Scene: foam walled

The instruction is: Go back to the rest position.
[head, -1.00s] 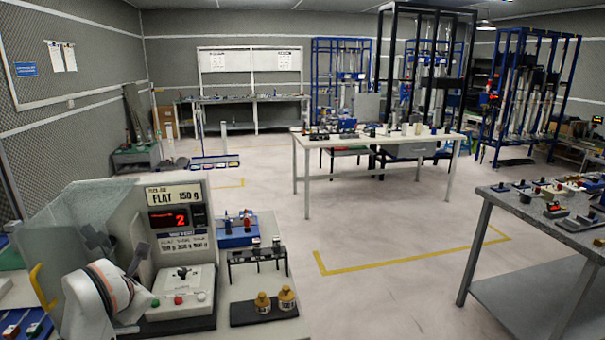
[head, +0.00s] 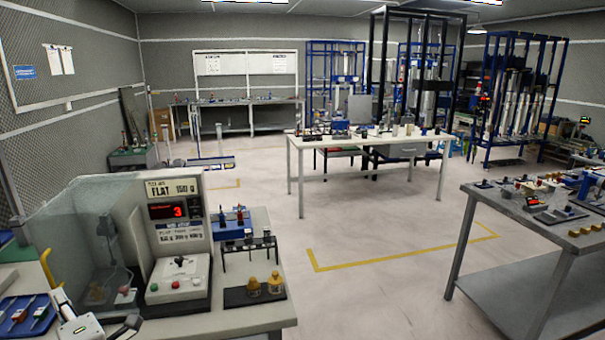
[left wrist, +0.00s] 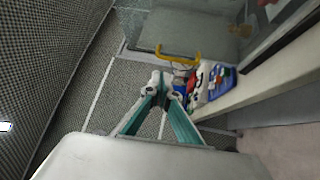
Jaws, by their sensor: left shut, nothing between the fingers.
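My left gripper (head: 127,326) is low at the bottom left of the head view, partly cut off by the frame, in front of the machine with the red display. In the left wrist view its two teal fingers (left wrist: 161,82) come together at the tips, with nothing held between them. My right gripper is not in view.
A bench at left carries the display machine (head: 182,225), a clear guard (head: 75,225), a blue tool tray (head: 24,318) and a black tray with brass weights (head: 240,296). A yellow handle (left wrist: 180,57) is close by. Open floor (head: 390,290) lies right of the bench.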

